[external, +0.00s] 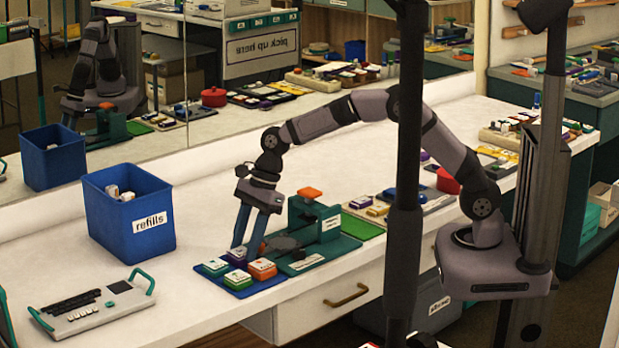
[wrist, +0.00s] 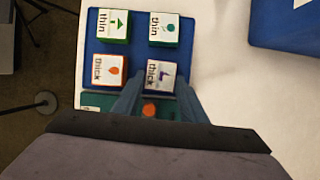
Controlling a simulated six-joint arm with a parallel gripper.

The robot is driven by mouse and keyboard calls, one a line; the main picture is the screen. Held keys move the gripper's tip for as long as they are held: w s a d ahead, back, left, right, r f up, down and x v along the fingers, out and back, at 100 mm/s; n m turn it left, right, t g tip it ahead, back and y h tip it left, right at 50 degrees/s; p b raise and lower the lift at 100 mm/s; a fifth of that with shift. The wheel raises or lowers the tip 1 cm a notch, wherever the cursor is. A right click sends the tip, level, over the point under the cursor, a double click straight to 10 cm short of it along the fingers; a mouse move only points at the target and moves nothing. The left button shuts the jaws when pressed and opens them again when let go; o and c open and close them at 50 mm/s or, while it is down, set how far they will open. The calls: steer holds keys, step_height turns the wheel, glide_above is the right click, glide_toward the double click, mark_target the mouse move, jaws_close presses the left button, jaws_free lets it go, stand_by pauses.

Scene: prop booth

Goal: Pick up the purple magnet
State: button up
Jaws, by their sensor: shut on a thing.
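The purple magnet (wrist: 160,75) is a small block with a white top reading "thick" and a purple boot picture. It sits at the back of a group of blocks on a blue tray (wrist: 138,50). In the external view the purple magnet (external: 237,256) shows just below my fingertips. My gripper (wrist: 159,78) is shut on it, with one finger on each side. In the external view my gripper (external: 246,240) points down at the tray. Its lower sides are partly hidden by the fingers and neighbouring blocks.
An orange block (wrist: 109,70), green block (wrist: 114,25) and teal block (wrist: 164,29) stand close by on the tray. A green press (external: 315,222) stands right of the gripper. A blue "refills" bin (external: 128,212) is behind left.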

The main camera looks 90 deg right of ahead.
steer(key=d+r+m+p, duration=0.1)
steer(key=d+r+p, duration=0.1)
steer(key=r+p, duration=0.5)
steer(key=d+r+p, duration=0.2)
steer(key=d+r, duration=0.1)
steer(key=r, duration=0.7)
steer(key=s+d+f+m+p, duration=0.2)
steer(key=s+p, duration=0.7)
steer(key=p, duration=0.3)
step_height(320, 180, down, 6)
steer(key=n+b, duration=0.1)
steer(key=n, duration=0.2)
steer(key=shift+s+d+f, duration=0.15)
steer(key=shift+s+d, duration=0.05)
steer(key=shift+d, duration=0.15)
steer(key=shift+f, duration=0.15)
